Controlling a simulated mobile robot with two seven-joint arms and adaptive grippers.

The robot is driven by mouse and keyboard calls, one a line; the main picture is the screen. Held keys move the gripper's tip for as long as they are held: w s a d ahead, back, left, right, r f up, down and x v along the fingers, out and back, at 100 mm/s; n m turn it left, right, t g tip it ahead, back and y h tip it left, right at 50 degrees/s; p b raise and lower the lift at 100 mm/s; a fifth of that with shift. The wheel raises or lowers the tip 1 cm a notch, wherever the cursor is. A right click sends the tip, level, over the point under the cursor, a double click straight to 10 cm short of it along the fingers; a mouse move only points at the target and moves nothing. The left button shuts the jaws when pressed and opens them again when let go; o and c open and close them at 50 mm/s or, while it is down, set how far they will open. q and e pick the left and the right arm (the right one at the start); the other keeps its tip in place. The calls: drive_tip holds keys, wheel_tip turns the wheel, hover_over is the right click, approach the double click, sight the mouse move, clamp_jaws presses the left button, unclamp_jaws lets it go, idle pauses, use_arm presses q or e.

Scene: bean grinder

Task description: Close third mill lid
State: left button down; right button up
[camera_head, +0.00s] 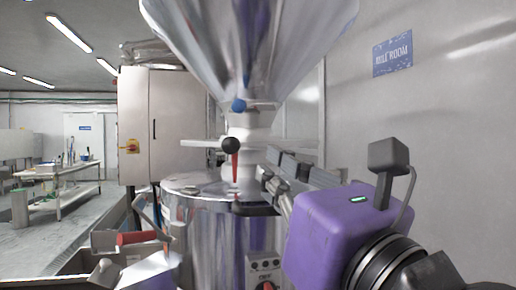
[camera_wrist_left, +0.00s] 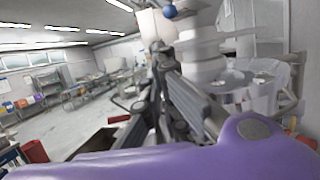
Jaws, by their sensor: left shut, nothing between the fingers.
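A shiny steel mill (camera_head: 205,235) stands in the middle of the head view, its round top (camera_head: 185,186) below a white neck (camera_head: 250,122) and a large steel hopper (camera_head: 250,40). I cannot tell which part is the third lid or how far it is open. A red lever with a black ball (camera_head: 231,145) stands in front of the neck. My left gripper (camera_head: 270,170), with a purple body, is right of the neck, its fingers shut and empty. In the left wrist view, the shut fingers (camera_wrist_left: 160,65) appear left of the white neck (camera_wrist_left: 200,65). My right gripper is out of view.
A red handle (camera_head: 136,238) sits at the mill's lower left. A control box with a knob (camera_head: 264,268) is on its front. A grey cabinet (camera_head: 165,125) stands behind. A wall lies close on the right; open floor (camera_head: 75,235) and tables are at left.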

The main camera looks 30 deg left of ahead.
sight(238, 148)
use_arm(q)
drive_tip(key=p+x, duration=0.2)
drive_tip(key=x, duration=0.7)
drive_tip(key=shift+w, duration=0.1)
